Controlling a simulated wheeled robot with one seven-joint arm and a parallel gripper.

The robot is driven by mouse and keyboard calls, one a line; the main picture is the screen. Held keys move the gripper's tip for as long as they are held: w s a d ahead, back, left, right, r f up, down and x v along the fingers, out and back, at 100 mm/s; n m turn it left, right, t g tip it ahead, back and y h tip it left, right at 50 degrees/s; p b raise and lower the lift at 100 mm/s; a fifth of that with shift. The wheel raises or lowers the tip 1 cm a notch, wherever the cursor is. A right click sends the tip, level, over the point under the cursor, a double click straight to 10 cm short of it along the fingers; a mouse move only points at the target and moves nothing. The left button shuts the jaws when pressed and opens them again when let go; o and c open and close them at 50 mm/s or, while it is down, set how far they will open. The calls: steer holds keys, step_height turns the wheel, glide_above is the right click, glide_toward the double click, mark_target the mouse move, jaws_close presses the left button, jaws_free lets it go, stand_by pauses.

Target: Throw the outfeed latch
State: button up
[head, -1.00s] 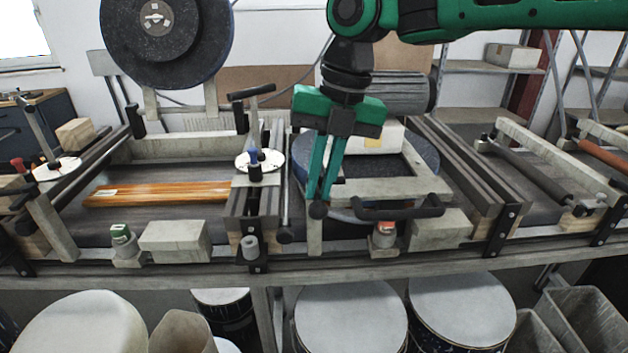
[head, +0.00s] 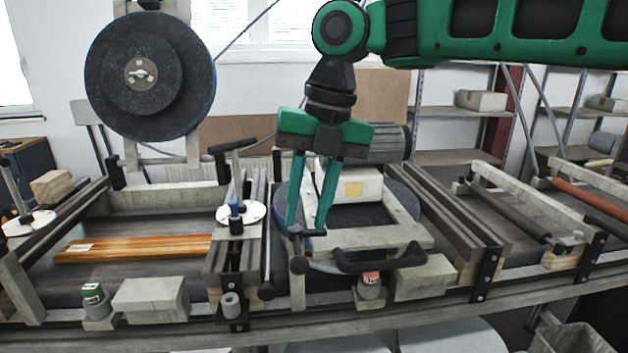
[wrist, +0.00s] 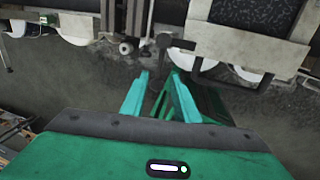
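The label of the outfeed latch cannot be read. Whether a finger touches the lever cannot be told.
A black bar handle (head: 382,259) is close on the right of my fingers. A striped wooden board (head: 135,247) lies on the left belt. A large dark disc (head: 150,75) stands upright at the back left. Roller frames (head: 510,205) are at the right.

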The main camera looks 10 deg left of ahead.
steer(key=shift+w+d+r, duration=0.1)
steer(key=shift+d+r, duration=0.1)
steer(key=shift+r, duration=0.7)
steer(key=shift+d+r, duration=0.15)
steer(key=shift+r, duration=0.8)
steer(key=shift+w+d+r, duration=0.1)
steer(key=shift+d+r, duration=0.1)
steer(key=shift+r, duration=0.7)
steer(key=w+d+f+m, duration=0.1)
steer(key=d+f+m, duration=0.5)
steer(key=d+m, duration=0.6)
steer(key=d+f+m, duration=0.5)
steer(key=d+m, duration=0.7)
steer(key=d, duration=0.1)
steer(key=s+d+f+m+h, duration=0.1)
steer(key=s+d+f+m, duration=0.6)
steer(key=s+d+m, duration=0.2)
steer(key=s+d+f+m+h, duration=0.1)
steer(key=s+d+f+m, duration=0.5)
steer(key=s+d+m, duration=0.3)
steer(key=d+m, duration=0.3)
steer(key=shift+s+d+f, duration=0.15)
steer(key=shift+d+f, duration=0.1)
steer(key=shift+f, duration=0.15)
steer(key=shift+d, duration=0.1)
